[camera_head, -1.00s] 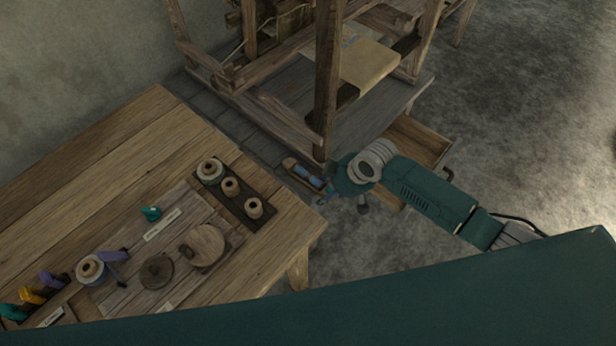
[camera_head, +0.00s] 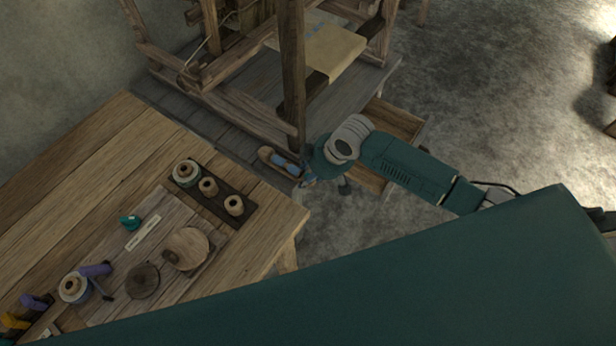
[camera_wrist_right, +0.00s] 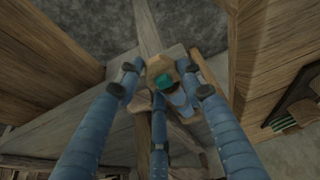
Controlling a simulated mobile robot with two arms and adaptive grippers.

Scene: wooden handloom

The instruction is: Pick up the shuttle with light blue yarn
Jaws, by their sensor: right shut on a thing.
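The shuttle with light blue yarn (camera_head: 280,163) is a wooden boat shape with a blue winding, between the near loom post and the table corner in the head view. My right gripper (camera_head: 307,176) reaches it from the right and is shut on it. In the right wrist view, the blue fingers of my right gripper (camera_wrist_right: 168,97) close around the shuttle (camera_wrist_right: 181,99). Its wooden end and a teal spot show between the fingertips, and the fingers hide part of it. I cannot tell how far it is from the surface below. My left gripper is not in view.
The wooden loom (camera_head: 291,70) stands just behind the shuttle. An open drawer (camera_head: 394,122) is beside my right arm. The table (camera_head: 110,150) at left carries a dark rack of spools (camera_head: 216,213), a round wooden piece (camera_head: 187,248) and other tools. Open floor lies to the right.

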